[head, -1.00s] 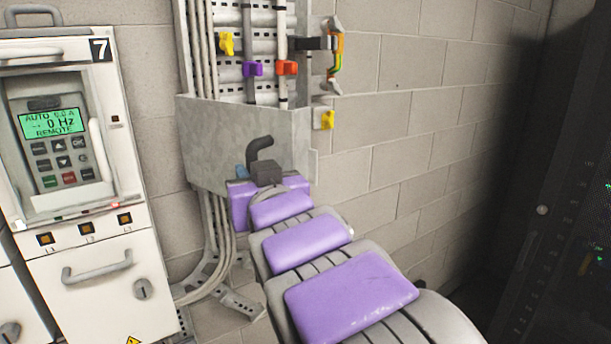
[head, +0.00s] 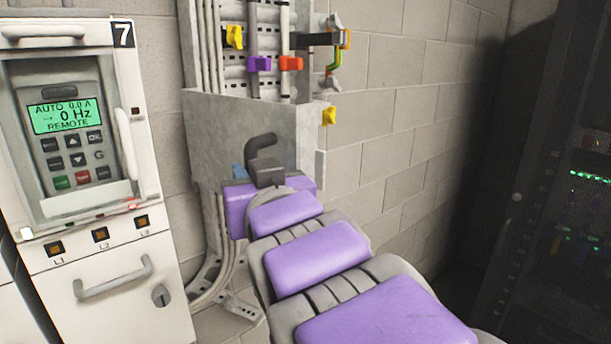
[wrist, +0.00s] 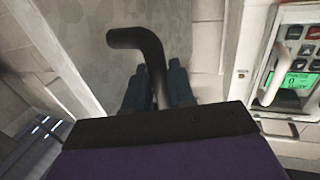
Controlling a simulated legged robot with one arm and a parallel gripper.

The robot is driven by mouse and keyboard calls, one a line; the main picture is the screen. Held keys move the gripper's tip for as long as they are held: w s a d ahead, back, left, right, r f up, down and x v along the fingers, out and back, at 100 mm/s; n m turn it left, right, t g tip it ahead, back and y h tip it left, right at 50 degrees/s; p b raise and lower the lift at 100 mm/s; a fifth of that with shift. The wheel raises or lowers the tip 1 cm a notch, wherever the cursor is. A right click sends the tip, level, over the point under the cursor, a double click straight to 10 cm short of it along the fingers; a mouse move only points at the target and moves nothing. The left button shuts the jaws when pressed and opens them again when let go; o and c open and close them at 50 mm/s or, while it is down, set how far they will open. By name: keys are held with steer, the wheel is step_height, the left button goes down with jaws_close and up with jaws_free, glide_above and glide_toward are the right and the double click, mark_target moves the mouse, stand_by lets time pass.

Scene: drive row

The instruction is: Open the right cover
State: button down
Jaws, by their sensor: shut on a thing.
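A grey metal cover (head: 225,125) is on the wall below the coloured clips, right of the drive cabinet. It looks closed; in the wrist view the mottled grey panel (wrist: 200,45) fills the area behind my fingers. My gripper (wrist: 158,88) is in front of the cover, with its dark blue fingers shut on a black bent handle (wrist: 135,38). The handle also shows in the head view (head: 262,145), rising above my gripper. Whether the handle is fixed to the cover is hidden. My purple-padded arm reaches in from the lower right.
A white drive cabinet (head: 95,255) marked 7, with a lit green display (head: 66,115), stands at the left. Cables run up the wall behind the cover, with yellow, purple and orange clips. A dark rack (head: 565,200) stands at the right.

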steer(key=shift+w+d, duration=0.3)
steer(key=shift+d, duration=0.15)
steer(key=c, duration=1.4)
jaws_free()
steer(key=shift+o, duration=1.4)
steer(key=shift+s+a, duration=0.15)
steer(key=shift+s, duration=0.05)
steer(key=shift+a, duration=0.3)
steer(key=b+v, duration=0.1)
steer(key=v, duration=1.6)
steer(key=shift+s+d+b, duration=0.15)
steer(key=shift+b, duration=0.25)
